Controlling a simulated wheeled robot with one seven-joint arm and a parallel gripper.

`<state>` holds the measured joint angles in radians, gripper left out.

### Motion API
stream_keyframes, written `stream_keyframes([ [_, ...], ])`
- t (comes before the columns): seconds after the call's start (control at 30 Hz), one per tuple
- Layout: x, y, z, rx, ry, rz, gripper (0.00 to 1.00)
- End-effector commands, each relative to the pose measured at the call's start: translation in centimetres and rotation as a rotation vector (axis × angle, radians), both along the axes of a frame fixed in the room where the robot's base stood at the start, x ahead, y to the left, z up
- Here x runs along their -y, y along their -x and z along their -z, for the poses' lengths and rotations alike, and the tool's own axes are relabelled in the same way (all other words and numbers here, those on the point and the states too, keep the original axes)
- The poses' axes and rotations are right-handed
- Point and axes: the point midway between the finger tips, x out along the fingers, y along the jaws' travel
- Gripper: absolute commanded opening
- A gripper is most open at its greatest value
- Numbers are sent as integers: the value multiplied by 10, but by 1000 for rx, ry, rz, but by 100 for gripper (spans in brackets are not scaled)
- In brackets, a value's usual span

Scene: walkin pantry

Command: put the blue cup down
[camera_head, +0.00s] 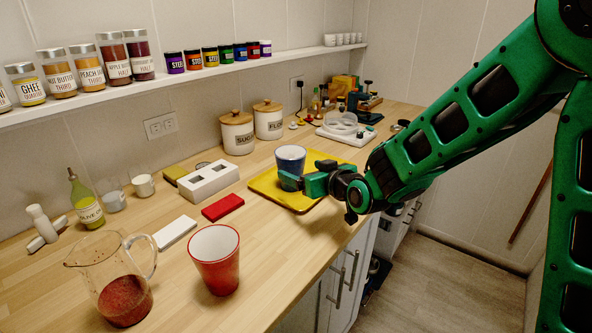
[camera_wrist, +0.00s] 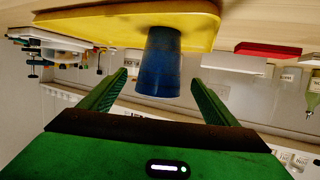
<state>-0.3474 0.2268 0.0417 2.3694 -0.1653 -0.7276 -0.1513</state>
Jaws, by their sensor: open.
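The blue cup (camera_head: 291,158) stands upright on a yellow tray (camera_head: 266,187) on the wooden counter. My gripper (camera_head: 303,178) is open at the cup's near right side, low over the tray, and its fingers hide part of the cup's lower body. The wrist view is upside down: the cup (camera_wrist: 160,62) has its base against the tray (camera_wrist: 100,22), between the lines of the two open green fingers of my gripper (camera_wrist: 158,78). A gap shows on each side of the cup there. How far the fingertips reach along the cup is hard to tell.
A red cup (camera_head: 216,261) and a glass jug (camera_head: 122,290) stand at the front left. A red block (camera_head: 222,208) and a white holder (camera_head: 208,182) lie left of the tray. Canisters (camera_head: 237,133) stand behind it. The counter's front edge is close on the right.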

Motion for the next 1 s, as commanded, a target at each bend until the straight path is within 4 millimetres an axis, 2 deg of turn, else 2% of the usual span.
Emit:
stream_keyframes([
  [0.1, 10, 17, -6, 1, 1, 1, 83],
  [0.3, 18, 33, -12, 0, 0, -1, 83],
  [0.63, 21, 37, -12, -2, 1, 0, 83],
  [0.73, 30, 36, -11, -16, 14, 13, 83],
  [0.77, 37, 36, -10, -29, 23, 22, 83],
  [0.87, 75, 38, -4, -99, 73, 77, 83],
  [0.97, 134, 50, 6, -217, 134, 167, 83],
  [1.0, 160, 58, 10, -272, 157, 209, 83],
])
